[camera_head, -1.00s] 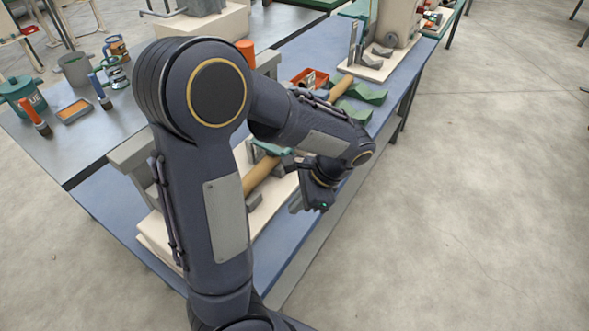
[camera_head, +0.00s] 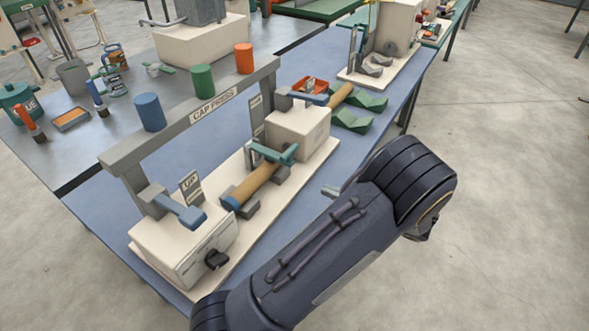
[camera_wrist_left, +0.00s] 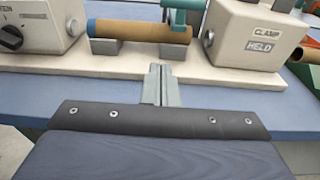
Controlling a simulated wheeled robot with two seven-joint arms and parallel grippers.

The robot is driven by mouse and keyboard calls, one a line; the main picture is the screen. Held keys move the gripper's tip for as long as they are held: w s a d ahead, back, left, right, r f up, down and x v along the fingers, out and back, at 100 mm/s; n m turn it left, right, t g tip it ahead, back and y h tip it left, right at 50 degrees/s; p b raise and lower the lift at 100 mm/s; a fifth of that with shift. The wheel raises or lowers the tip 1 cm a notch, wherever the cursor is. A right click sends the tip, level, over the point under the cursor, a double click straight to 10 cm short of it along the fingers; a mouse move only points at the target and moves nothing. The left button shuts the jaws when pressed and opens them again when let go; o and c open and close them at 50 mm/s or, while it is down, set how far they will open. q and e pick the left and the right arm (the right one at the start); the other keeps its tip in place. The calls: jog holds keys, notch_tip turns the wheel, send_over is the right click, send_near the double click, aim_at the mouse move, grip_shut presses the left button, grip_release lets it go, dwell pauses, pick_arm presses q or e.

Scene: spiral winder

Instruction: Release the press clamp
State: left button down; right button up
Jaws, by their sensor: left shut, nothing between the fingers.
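The green press clamp (camera_head: 275,153) sits across a brown tube (camera_head: 256,185) on the cream cap press base. In the left wrist view the clamp (camera_wrist_left: 180,18) is cut off by the top edge. The tube (camera_wrist_left: 140,31) rests on grey cradles there, its blue end at the left. A cream block (camera_wrist_left: 252,38) right of it carries plates reading CLAMP and HELD. My left gripper (camera_wrist_left: 160,84) is shut and empty, in front of the base and tube, touching neither as far as I can see. In the head view my left gripper's tip (camera_head: 331,190) shows beside the press; my arm hides the rest.
A grey frame (camera_head: 205,112) labelled CAP PRESS spans the press, with blue, green and orange cylinders on top. A cream box with a black knob (camera_head: 215,258) stands at the near left. Green cradles (camera_head: 353,120) lie beyond on the blue bench. Floor is clear at right.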

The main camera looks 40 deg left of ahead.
pick_arm(q)
jog(key=shift+a, duration=0.15)
jog(key=a, duration=0.3)
jog(key=s+a+p, duration=0.1)
jog(key=a, duration=0.2)
jog(key=a+f, duration=0.1)
jog(key=a, duration=0.3)
jog(key=shift+s+p, duration=0.15)
jog(key=shift+p, duration=0.15)
jog(key=shift+a+r+p, duration=0.3)
jog(key=shift+r, duration=0.5)
jog(key=shift+a+r+p, duration=0.25)
jog(key=shift+r, duration=0.55)
